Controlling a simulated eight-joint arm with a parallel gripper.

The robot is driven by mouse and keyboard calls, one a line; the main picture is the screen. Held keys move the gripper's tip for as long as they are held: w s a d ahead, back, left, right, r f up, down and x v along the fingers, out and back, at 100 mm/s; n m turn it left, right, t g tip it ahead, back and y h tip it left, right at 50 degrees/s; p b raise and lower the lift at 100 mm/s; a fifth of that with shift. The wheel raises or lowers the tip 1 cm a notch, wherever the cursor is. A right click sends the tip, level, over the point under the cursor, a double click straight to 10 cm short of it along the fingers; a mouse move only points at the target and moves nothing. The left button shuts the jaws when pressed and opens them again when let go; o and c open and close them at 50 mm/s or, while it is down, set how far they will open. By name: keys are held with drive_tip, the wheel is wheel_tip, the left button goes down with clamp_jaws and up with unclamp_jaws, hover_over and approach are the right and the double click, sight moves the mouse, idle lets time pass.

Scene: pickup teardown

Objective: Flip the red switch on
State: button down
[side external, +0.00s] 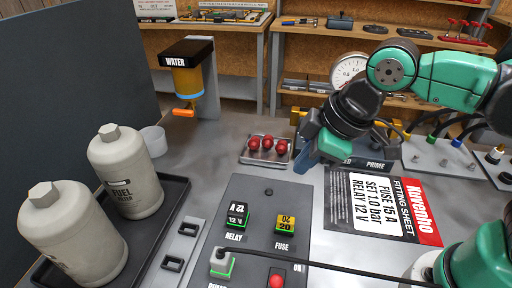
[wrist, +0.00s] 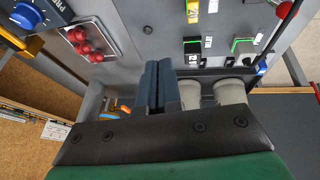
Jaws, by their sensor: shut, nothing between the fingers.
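The red switch (side external: 276,281) is a small red piece on the grey panel (side external: 250,196), at the bottom edge of the side view and partly cut off. A red piece at the top right of the wrist view (wrist: 284,9) looks like the same switch. I cannot tell which way it is set. My gripper (side external: 304,160) is above the bench, behind and to the right of the panel, well apart from the switch. In the wrist view its two blue-grey fingers (wrist: 158,66) are together with nothing between them.
A tray of red balls (side external: 243,159) stands beside my gripper. Two pale filters (side external: 125,170) stand left. A fitting sheet (side external: 372,206) lies right.

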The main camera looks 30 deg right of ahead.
sight(276, 282)
drive_tip(key=s+a+n+g+h, duration=0.1)
drive_tip(key=s+a+n+g, duration=0.2)
drive_tip(key=s+a+n, duration=0.9)
drive_tip(key=a+n, duration=0.3)
drive_tip(key=n, duration=0.1)
drive_tip(key=shift+s+r+g+h, duration=0.2)
drive_tip(key=shift+g+h, duration=0.1)
drive_tip(key=shift+g, duration=0.1)
drive_tip(key=shift+f, duration=0.15)
drive_tip(key=f, duration=1)
drive_tip(key=shift+w+a, duration=0.15)
drive_tip(key=shift+w, duration=0.15)
drive_tip(key=shift+w+d+r, duration=0.25)
drive_tip(key=shift+w+d, duration=0.1)
drive_tip(key=shift+d, duration=0.15)
drive_tip(key=shift+w+d+r, duration=0.25)
drive_tip(key=shift+w+d, duration=0.05)
drive_tip(key=shift+d, duration=0.15)
drive_tip(key=shift+w+d+r, duration=0.3)
drive_tip(key=shift+w+d, duration=0.15)
drive_tip(key=shift+d, duration=0.15)
